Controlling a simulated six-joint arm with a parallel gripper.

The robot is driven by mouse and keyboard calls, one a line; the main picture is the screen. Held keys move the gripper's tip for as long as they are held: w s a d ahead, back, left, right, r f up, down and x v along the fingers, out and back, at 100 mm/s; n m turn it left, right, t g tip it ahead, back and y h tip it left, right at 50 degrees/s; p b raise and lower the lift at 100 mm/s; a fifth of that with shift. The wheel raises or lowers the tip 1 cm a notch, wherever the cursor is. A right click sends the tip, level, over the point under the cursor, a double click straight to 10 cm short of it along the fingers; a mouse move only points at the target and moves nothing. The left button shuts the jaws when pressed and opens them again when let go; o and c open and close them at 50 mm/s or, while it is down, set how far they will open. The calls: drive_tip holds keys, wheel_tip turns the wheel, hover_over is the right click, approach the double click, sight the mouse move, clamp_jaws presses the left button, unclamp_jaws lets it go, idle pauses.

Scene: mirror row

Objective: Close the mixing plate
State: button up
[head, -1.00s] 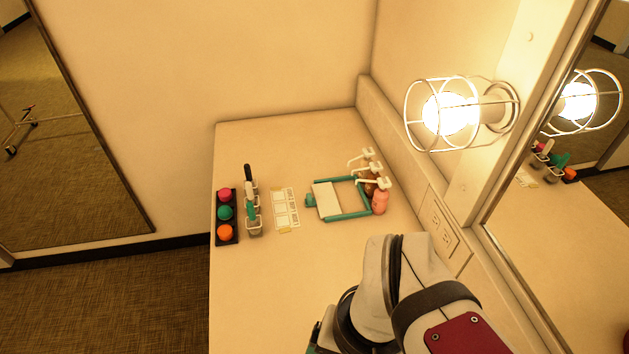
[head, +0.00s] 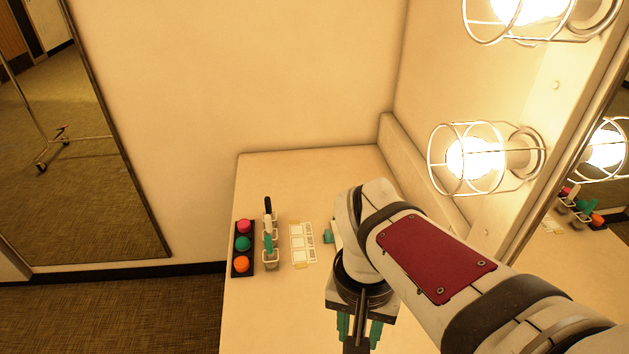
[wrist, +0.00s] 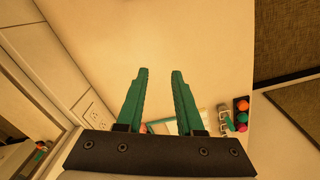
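The mixing plate is a pale panel between teal rails with a teal knob (head: 328,237) at its left end. In the head view my arm hides nearly all of it, and only the knob and a sliver show. In the wrist view part of the plate (wrist: 165,128) shows low between my fingers. My gripper (wrist: 160,72) has two teal fingers, apart and empty, over bare tabletop. In the head view my gripper (head: 359,334) points down at the bottom, nearer the camera than the plate. I cannot tell how far the plate is open.
A black rack with pink, green and orange round tops (head: 243,243) stands at the table's left edge. Beside it are brush holders (head: 269,245) and a printed card (head: 303,244). Caged bulbs (head: 475,158) and a mirror line the right. The bottles are hidden in the head view.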

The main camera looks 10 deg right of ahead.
drive_tip(key=w+f+h, duration=0.1)
drive_tip(key=w, duration=0.5)
drive_tip(key=w+f+n+t+h, duration=0.1)
drive_tip(key=w, duration=0.5)
drive_tip(key=w+f+h, duration=0.1)
drive_tip(key=w, duration=0.5)
drive_tip(key=shift+f+n, duration=0.2)
drive_tip(key=shift+n, duration=0.1)
drive_tip(key=c, duration=0.5)
drive_tip(key=w+a+f+t+h, duration=0.1)
drive_tip(key=w+f, duration=0.2)
drive_tip(key=w, duration=0.4)
drive_tip(key=shift+w+a+f+n+t, duration=0.15)
drive_tip(key=shift+a+f+n+t, duration=0.15)
drive_tip(key=shift+a+n, duration=0.1)
drive_tip(key=n+t+h, duration=0.1)
drive_tip(key=t, duration=0.1)
approach(323, 236)
drive_tip(key=x, duration=0.5)
drive_tip(key=shift+d+f, duration=0.1)
drive_tip(key=shift+f, duration=0.05)
